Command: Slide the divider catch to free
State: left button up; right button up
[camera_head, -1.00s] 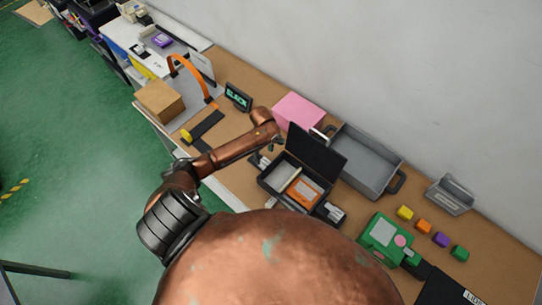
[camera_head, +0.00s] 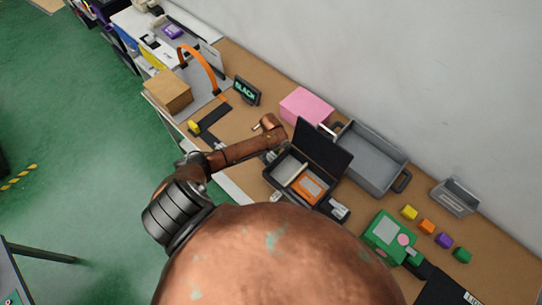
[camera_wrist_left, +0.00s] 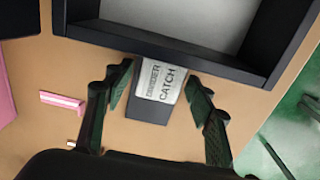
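The divider catch (camera_wrist_left: 160,82) is a pale block lettered "DIVIDER CATCH" on a dark base, against the outer wall of the black case (camera_wrist_left: 165,45) in the left wrist view. My left gripper (camera_wrist_left: 163,100) is open, with one dark finger on each side of the catch; I cannot tell whether either finger touches it. In the head view the black case (camera_head: 322,147) stands with its lid up and holds an orange item (camera_head: 311,187) and a pale compartment. There my arm partly hides the catch side. My right gripper is not seen.
A grey tray (camera_head: 368,160) and a pink box (camera_head: 306,106) stand behind the case. A green device (camera_head: 388,238) and several coloured blocks are to the right. A black sign (camera_head: 247,91) and a cardboard box (camera_head: 167,91) are to the left. A small pink bar (camera_wrist_left: 62,101) lies near the gripper.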

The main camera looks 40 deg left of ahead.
pick_arm(q)
jog(key=c, duration=0.6)
jog(key=shift+s, duration=0.1)
grip_shut()
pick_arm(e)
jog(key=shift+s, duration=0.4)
